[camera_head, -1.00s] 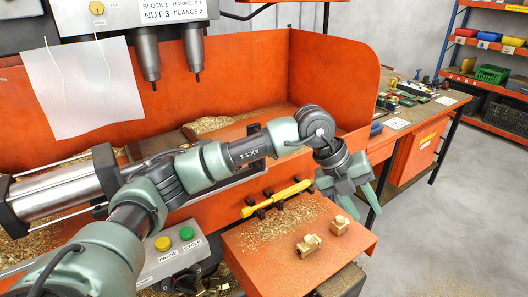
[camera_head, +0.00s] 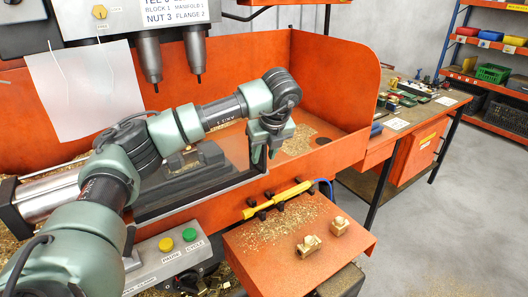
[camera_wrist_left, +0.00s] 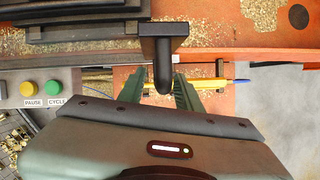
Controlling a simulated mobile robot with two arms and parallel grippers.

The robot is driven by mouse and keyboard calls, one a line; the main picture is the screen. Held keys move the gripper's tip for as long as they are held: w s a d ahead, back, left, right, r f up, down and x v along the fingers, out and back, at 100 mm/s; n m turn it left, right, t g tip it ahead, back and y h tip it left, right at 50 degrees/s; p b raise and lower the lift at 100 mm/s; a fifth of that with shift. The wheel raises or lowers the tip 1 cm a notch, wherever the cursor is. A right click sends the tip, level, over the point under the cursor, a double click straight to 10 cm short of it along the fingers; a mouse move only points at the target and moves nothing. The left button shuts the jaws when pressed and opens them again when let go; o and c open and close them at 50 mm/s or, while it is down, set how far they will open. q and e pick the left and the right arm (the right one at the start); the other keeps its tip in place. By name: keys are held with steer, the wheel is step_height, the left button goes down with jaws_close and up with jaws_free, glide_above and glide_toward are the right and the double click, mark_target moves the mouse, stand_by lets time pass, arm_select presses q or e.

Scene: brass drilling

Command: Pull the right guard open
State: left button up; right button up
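A dark frame bar (camera_head: 205,200) runs along the front of the orange machine bed and turns up at its right end, beside my left gripper; it looks like the guard's frame, but I cannot tell for sure. In the left wrist view a black handle (camera_wrist_left: 163,60) on a dark plate sticks out between the fingers of my left gripper (camera_wrist_left: 160,92). The fingers are apart, one on each side of the handle, with gaps visible. In the head view my left gripper (camera_head: 265,152) points down by the bar's right end and hides the handle. My right gripper is not in view.
A yellow tool (camera_head: 278,199) with a blue hose rests in black holders below the gripper. Brass parts (camera_head: 309,246) and chips lie on an orange shelf (camera_head: 265,270). A button box (camera_head: 170,262) is at the front. A translucent sheet (camera_head: 80,90) hangs upper left. Floor at right is clear.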

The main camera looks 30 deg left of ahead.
arm_select(q)
steer(key=shift+w+f, duration=0.1)
steer(key=shift+f, duration=0.2)
jaws_close()
stand_by(1.3)
